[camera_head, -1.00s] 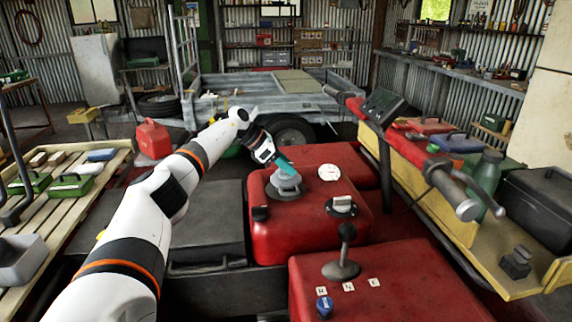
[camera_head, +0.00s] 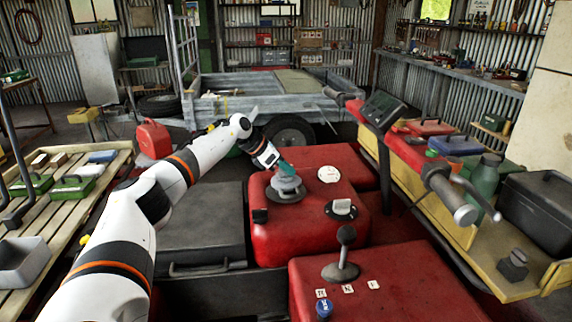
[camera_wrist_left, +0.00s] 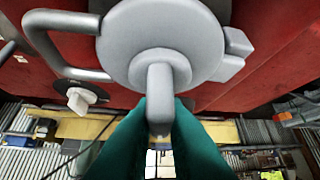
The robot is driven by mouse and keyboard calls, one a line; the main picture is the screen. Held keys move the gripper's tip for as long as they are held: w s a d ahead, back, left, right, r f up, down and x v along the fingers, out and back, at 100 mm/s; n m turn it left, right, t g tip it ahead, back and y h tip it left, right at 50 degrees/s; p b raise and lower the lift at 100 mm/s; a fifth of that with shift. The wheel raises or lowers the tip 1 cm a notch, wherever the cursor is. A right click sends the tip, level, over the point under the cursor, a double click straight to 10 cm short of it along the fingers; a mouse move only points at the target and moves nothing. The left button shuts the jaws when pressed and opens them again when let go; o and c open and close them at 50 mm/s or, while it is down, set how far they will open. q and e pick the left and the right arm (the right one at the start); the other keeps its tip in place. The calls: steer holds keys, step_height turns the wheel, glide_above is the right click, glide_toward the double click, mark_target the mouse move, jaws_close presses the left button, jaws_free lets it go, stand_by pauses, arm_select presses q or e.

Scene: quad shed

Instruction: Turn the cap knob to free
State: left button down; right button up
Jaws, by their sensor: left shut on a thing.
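The grey cap knob (camera_head: 287,184) sits on top of the red tank body (camera_head: 262,231) in the head view. In the left wrist view the cap (camera_wrist_left: 160,45) shows as a round grey disc with a raised grip bar. My left gripper (camera_head: 284,168) has teal fingers shut on the cap's grip bar, one finger on each side. The fingers (camera_wrist_left: 160,118) also show in the left wrist view. The fingertips partly hide the bar. My right gripper is not in view.
A white switch knob (camera_head: 342,207) and a round white gauge (camera_head: 329,174) are on the same red body, right of the cap. A black-knobbed lever (camera_head: 346,236) and a blue knob (camera_head: 324,308) stand nearer. The handlebar (camera_head: 447,192) is at the right.

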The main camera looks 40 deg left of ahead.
arm_select(q)
steer(key=n+y+p, duration=0.1)
steer(key=p, duration=0.1)
steer(key=n+y+p, duration=0.1)
steer(key=n, duration=0.1)
steer(key=shift+r+n+t+y+p, duration=0.3)
steer(key=shift+t+p, duration=0.05)
steer(key=shift+t, duration=0.05)
steer(key=shift+d+n+y+p, duration=0.1)
steer(key=shift+n+y+p, duration=0.6)
steer(key=shift+n+y, duration=0.15)
steer(key=shift+f+n+y, duration=0.15)
steer(key=shift+n+y, duration=0.1)
steer(key=shift+n, duration=0.2)
steer(key=shift+f+n+y+b, duration=0.2)
steer(key=shift+n+y+b, duration=0.15)
steer(key=shift+n+y, duration=0.5)
steer(key=n+g+y+b, duration=0.1)
steer(key=n+y+b, duration=0.1)
steer(key=n+b, duration=0.1)
steer(key=shift+f+n+b, duration=0.15)
steer(key=shift+n+b, duration=0.25)
steer(key=shift+n, duration=0.05)
steer(key=n+g+y+b, duration=0.1)
steer(key=n+y+b, duration=0.1)
steer(key=shift+n, duration=0.4)
steer(key=shift+r+n+g+y+b, duration=0.2)
steer(key=shift+n+g+y+b, duration=0.05)
steer(key=shift+n+g+b, duration=0.25)
